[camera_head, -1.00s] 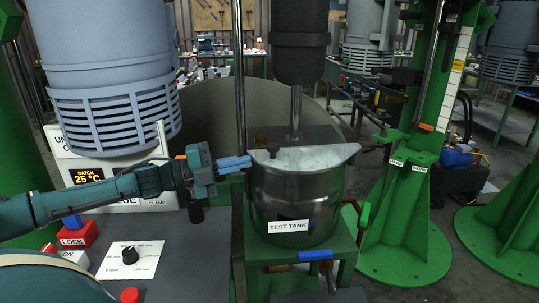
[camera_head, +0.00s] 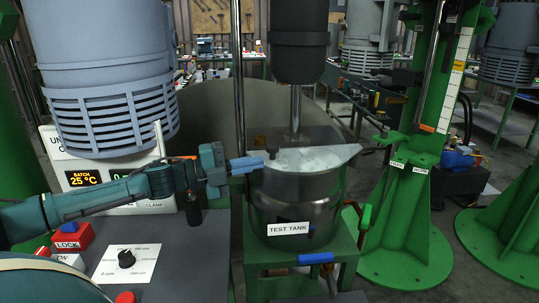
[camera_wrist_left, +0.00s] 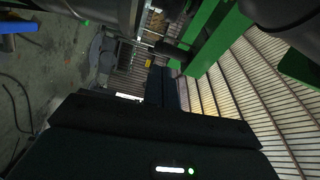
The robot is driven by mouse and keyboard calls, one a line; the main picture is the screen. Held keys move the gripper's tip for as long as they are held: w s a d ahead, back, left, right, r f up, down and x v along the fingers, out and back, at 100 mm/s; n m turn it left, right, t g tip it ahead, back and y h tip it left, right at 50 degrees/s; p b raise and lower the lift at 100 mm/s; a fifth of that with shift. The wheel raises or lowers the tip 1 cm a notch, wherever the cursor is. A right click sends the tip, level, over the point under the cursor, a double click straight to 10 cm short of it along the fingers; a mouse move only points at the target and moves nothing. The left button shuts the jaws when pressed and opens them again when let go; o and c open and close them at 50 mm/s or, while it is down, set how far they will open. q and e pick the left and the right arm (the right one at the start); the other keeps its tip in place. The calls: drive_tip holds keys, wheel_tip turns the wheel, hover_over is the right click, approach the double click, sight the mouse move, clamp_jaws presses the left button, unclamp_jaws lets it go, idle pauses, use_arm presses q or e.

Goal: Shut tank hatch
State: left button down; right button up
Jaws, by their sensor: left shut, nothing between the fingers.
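The metal test tank (camera_head: 268,204) stands upright on a green stand, labelled TEST TANK. Its top has a flat grey lid part (camera_head: 312,137) at the back and a pale, cloudy half-round area (camera_head: 318,157) in front, with a small dark knob (camera_head: 272,153) at its left. I cannot tell whether the pale area is a clear hatch or the tank's contents. My left gripper (camera_head: 247,165) is shut and empty, its blue fingertips at the tank's upper left rim; contact is unclear. The wrist view shows mostly its dark housing (camera_wrist_left: 150,140). My right gripper is out of view.
A thin vertical rod (camera_head: 239,90) stands just behind my left gripper. A green column (camera_head: 415,170) stands at right.

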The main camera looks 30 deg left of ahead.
sight(270, 165)
use_arm(q)
drive_tip(key=w+p, duration=0.1)
drive_tip(key=w, duration=0.1)
drive_tip(key=w+d+p, duration=0.1)
drive_tip(key=w, duration=0.1)
drive_tip(key=w+p, duration=0.1)
drive_tip(key=w, duration=0.1)
drive_tip(key=shift+w+d, duration=0.2)
drive_tip(key=shift+d, duration=0.05)
drive_tip(key=shift+w+a+f, duration=0.1)
drive_tip(key=shift+a, duration=0.25)
